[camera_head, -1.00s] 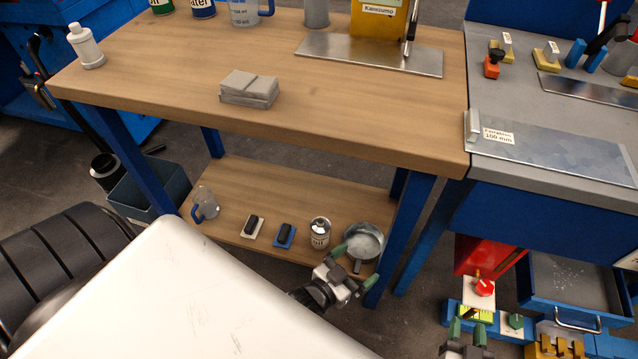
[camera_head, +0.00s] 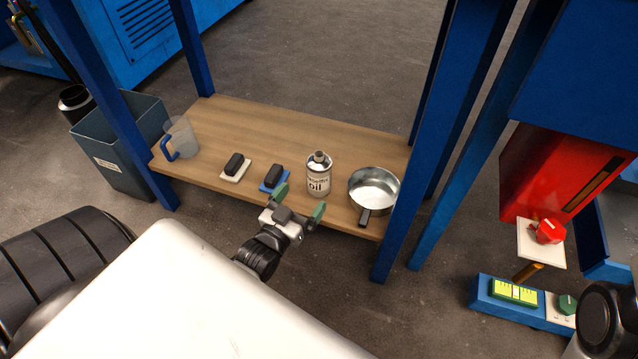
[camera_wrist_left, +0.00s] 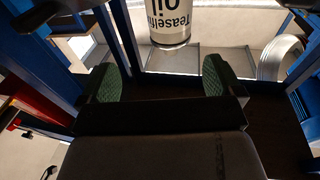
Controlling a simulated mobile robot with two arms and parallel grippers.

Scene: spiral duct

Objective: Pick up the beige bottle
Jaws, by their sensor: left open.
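The beige bottle (camera_head: 319,177) with the dark lettering "oil" stands upright on the wooden lower shelf, between a blue-based block and a metal pan. My left gripper (camera_head: 300,201) is open and empty in front of the bottle, its green fingertips pointing toward it. In the left wrist view the bottle (camera_wrist_left: 168,22) shows inverted at the top, beyond and between the open fingers (camera_wrist_left: 162,80), with a gap to them. My right gripper is not in view.
The metal pan (camera_head: 374,187) stands just right of the bottle, by a blue table leg (camera_head: 440,120). Left are two black-topped blocks, one on a blue base (camera_head: 271,181), one on a white base (camera_head: 235,170), and a clear jug (camera_head: 181,140). The shelf (camera_head: 300,130) behind is clear.

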